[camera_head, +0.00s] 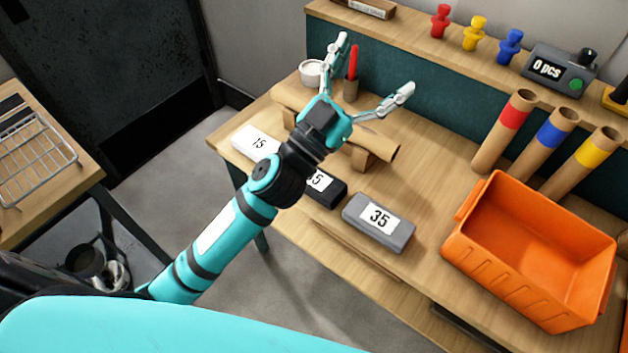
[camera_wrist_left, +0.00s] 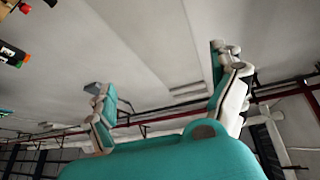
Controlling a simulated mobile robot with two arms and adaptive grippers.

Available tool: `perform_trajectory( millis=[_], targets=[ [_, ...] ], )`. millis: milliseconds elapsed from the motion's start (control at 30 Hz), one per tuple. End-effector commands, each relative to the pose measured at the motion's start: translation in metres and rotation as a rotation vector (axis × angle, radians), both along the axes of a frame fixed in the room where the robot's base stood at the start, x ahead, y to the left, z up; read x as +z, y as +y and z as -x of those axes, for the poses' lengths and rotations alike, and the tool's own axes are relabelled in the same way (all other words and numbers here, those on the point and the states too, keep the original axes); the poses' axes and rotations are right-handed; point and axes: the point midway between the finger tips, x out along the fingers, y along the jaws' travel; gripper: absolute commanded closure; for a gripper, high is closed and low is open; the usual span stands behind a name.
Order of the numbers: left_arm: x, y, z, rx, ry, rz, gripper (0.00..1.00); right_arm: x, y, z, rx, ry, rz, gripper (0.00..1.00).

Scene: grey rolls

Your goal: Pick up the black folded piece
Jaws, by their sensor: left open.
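The black folded piece (camera_head: 334,190) lies on the wooden table in the head view, between a white piece (camera_head: 252,139) labelled 15 and a grey piece (camera_head: 379,222) labelled 35. My left arm hides part of it and of its label, of which a 5 shows. My left gripper (camera_head: 375,64) is open and empty, with its fingers spread, beyond the black piece toward the back of the table. In the left wrist view its two fingers (camera_wrist_left: 155,67) stand apart against the ceiling, and no folded piece shows. My right gripper is not in view.
A brown roll (camera_head: 375,140) on a stand lies behind the pieces. A white cup (camera_head: 311,73) and a red candle-like stick (camera_head: 352,62) stand near the gripper. An orange crate (camera_head: 490,255) and several cardboard tubes (camera_head: 503,130) stand at right. A shelf (camera_head: 420,50) runs along the back.

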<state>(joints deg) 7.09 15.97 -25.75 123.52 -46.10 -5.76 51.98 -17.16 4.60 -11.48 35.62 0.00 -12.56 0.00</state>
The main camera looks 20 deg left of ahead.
Motion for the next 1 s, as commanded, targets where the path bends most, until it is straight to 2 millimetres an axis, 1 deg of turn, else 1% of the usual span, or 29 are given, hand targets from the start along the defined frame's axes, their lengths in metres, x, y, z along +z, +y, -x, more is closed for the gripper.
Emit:
perform_trajectory(
  millis=[33,67,100,167,200,233,267,300,333,367,400,433,467,500,567,600,700,800,833,933,1000],
  targets=[
    [0.021,-0.03,0.011,-0.133,-0.118,-0.059,0.06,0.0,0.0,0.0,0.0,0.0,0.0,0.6],
    [0.028,-0.05,0.021,-0.226,-0.178,-0.103,0.06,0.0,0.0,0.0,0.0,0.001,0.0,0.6],
    [0.032,-0.074,0.035,-0.35,-0.245,-0.178,0.06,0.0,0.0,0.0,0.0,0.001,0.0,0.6],
    [0.024,-0.106,0.056,-0.535,-0.309,-0.316,0.06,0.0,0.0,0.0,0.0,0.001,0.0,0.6],
    [0.011,-0.122,0.068,-0.652,-0.327,-0.427,0.06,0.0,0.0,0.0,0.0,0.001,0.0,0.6],
    [-0.002,-0.131,0.075,-0.735,-0.327,-0.518,0.06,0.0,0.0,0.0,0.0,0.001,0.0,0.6],
    [-0.016,-0.136,0.08,-0.811,-0.314,-0.615,0.06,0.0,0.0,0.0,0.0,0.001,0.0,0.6],
    [-0.039,-0.139,0.083,-0.901,-0.279,-0.754,0.06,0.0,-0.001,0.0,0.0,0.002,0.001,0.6],
    [-0.057,-0.137,0.084,-0.959,-0.238,-0.863,0.06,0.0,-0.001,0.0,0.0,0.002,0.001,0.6],
    [-0.075,-0.131,0.081,-1.004,-0.183,-0.975,0.06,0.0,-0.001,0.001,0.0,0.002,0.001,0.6],
    [-0.098,-0.118,0.075,-1.047,-0.095,-1.125,0.06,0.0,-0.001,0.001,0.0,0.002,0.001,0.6],
    [-0.113,-0.105,0.068,-1.065,-0.017,-1.233,0.06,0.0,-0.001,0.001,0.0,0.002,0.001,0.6],
    [-0.125,-0.09,0.061,-1.07,0.067,-1.336,0.06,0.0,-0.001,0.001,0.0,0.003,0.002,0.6],
    [-0.138,-0.066,0.05,-1.06,0.186,-1.463,0.06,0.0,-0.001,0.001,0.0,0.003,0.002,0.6],
    [-0.149,-0.03,0.034,-1.015,0.366,-1.623,0.06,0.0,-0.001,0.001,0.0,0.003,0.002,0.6],
    [-0.152,-0.006,0.024,-0.97,0.483,-1.707,0.06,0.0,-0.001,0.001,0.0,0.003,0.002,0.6],
    [-0.149,0.043,0.007,-0.85,0.723,-1.851,0.06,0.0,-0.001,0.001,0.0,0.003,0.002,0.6],
    [-0.143,0.073,0.0,-0.757,0.876,-1.917,0.06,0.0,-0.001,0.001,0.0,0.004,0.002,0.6],
    [-0.142,0.079,-0.001,-0.74,0.904,-1.926,0.06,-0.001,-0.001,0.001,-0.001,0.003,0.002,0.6],
    [-0.149,0.086,-0.002,-0.715,0.949,-1.943,0.06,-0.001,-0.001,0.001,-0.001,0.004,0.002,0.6],
    [-0.162,0.087,-0.001,-0.716,0.955,-1.943,0.06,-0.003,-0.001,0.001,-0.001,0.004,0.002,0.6]
  ],
)
